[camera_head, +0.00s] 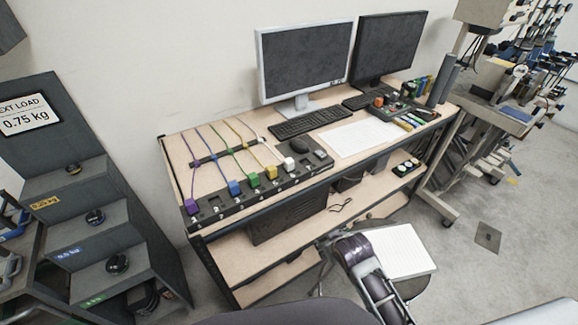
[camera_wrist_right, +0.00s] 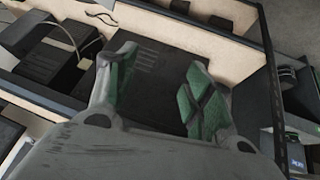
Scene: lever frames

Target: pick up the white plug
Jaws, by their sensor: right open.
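The white plug (camera_head: 289,163) stands on the dark socket strip (camera_head: 240,199) at the front of the desk. It is the rightmost of a row with yellow (camera_head: 271,172), green (camera_head: 254,180), blue (camera_head: 234,188) and purple (camera_head: 193,206) plugs, and a thin cable runs back from it. My right gripper (camera_wrist_right: 150,68) is open and empty in the right wrist view, its green-padded fingers apart. In the head view its arm rises from the bottom, in front of the desk and below the plug. The white plug is not visible in the right wrist view. My left gripper is not in view.
Two monitors (camera_head: 304,62), a keyboard (camera_head: 310,120) and white paper (camera_head: 359,137) are on the desk (camera_head: 178,152). A dark box stands on the lower shelf (camera_head: 225,260). A stepped weight stand (camera_head: 85,225) is at left. Open floor lies at right.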

